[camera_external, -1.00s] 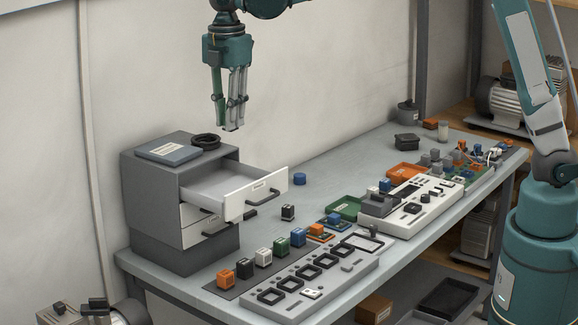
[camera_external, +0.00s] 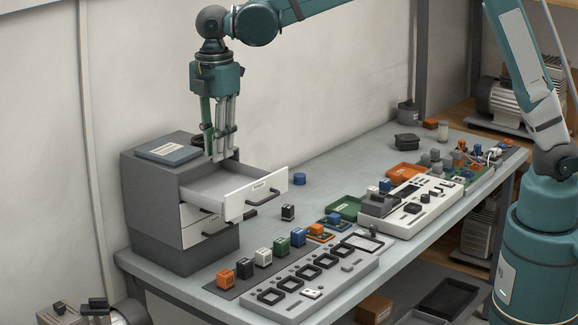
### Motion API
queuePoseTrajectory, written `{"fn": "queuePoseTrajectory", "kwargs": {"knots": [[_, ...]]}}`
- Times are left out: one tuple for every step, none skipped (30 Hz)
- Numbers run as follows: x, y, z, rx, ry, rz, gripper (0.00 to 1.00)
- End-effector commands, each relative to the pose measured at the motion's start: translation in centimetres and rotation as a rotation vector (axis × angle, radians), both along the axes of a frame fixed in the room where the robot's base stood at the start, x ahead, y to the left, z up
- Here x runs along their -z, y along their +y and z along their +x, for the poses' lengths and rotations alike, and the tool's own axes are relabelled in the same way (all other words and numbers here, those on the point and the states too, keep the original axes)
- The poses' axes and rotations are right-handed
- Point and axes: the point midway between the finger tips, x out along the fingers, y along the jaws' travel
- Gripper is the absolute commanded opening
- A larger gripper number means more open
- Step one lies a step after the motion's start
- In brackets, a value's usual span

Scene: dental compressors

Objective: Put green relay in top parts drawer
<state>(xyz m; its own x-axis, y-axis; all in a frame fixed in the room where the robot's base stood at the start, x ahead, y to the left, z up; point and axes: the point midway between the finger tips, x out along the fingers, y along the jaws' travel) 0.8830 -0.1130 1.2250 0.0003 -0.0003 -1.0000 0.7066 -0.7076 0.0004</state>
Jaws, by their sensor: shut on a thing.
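A small green relay block (camera_external: 281,245) with a pale label stands on the dark strip near the table's front, between a white and a blue block. The top parts drawer (camera_external: 231,190) of the grey cabinet is pulled out, and the visible part of its floor looks bare. My gripper (camera_external: 220,158) points down over the rear part of this open drawer, its fingers close together. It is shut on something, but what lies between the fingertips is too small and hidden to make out. I cannot tell how high the tips are above the drawer floor.
Orange (camera_external: 225,279), black, white and blue blocks share the strip beside a grey socket panel (camera_external: 306,290). A lone black block (camera_external: 288,212) stands right of the drawer.

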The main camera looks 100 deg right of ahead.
Motion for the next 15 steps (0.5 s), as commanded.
{"fn": "queuePoseTrajectory", "kwargs": {"knots": [[0.0, 0.0, 0.0, 0.000, 0.000, 0.000, 0.06], [0.0, 0.0, 0.0, 0.000, 0.000, 0.000, 0.06], [0.0, 0.0, 0.0, 0.000, 0.000, 0.000, 0.06], [0.0, 0.0, 0.0, 0.000, 0.000, 0.000, 0.06], [0.1, 0.0, 0.0, 0.000, 0.000, 0.000, 0.06], [0.2, 0.0, 0.0, 0.000, 0.000, 0.000, 0.06], [0.4, 0.0, 0.0, 0.000, 0.000, 0.000, 0.06], [0.6, 0.0, 0.0, 0.000, 0.000, 0.000, 0.06], [0.9, 0.0, 0.0, 0.000, 0.000, 0.000, 0.06], [1.3, 0.0, 0.0, 0.000, 0.000, 0.000, 0.06], [1.6, 0.0, 0.0, 0.000, 0.000, 0.000, 0.06], [2.1, 0.0, 0.0, 0.000, 0.000, 0.000, 0.06], [2.6, 0.0, 0.0, 0.000, 0.000, 0.000, 0.06], [3.0, 0.0, 0.1, 0.000, 0.000, 0.000, 0.06], [3.6, 0.0, 0.0, 0.000, 0.000, 0.000, 0.06]]}}
